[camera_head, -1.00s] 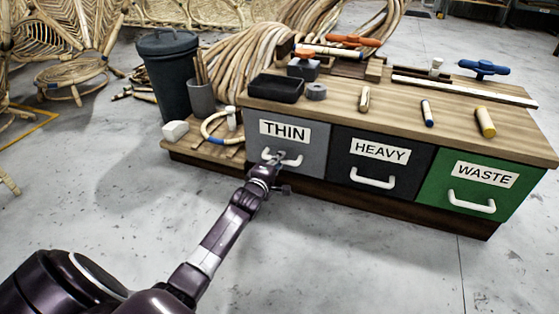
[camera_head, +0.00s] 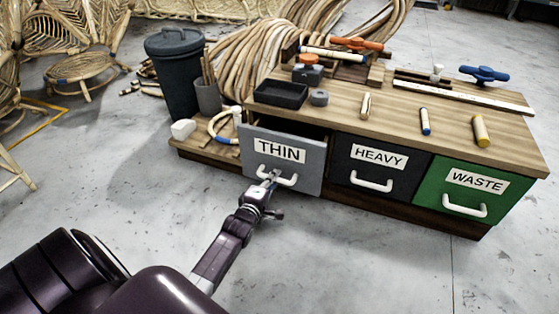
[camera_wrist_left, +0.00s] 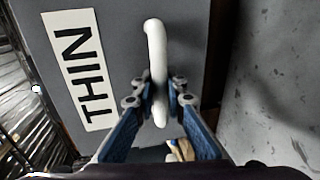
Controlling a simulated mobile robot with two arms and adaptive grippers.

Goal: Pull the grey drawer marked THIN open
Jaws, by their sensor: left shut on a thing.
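The grey drawer marked THIN (camera_head: 312,163) is at the left end of the wooden bench and stands partly out, with a dark gap showing above its front. Its white handle (camera_head: 289,181) is on the lower part of the front. My left gripper (camera_head: 270,178) is shut on this handle. In the left wrist view, the fingers (camera_wrist_left: 159,100) close around the white bar (camera_wrist_left: 156,50), next to the THIN label (camera_wrist_left: 82,68). The drawer's inside is mostly hidden. My right gripper is not in view.
The HEAVY drawer (camera_head: 350,180) and green WASTE drawer (camera_head: 430,192) are shut to the right. A black tray (camera_head: 281,94) and short rods lie on the bench top (camera_head: 385,98). A dark bin (camera_head: 176,80) stands at left. The floor in front is clear.

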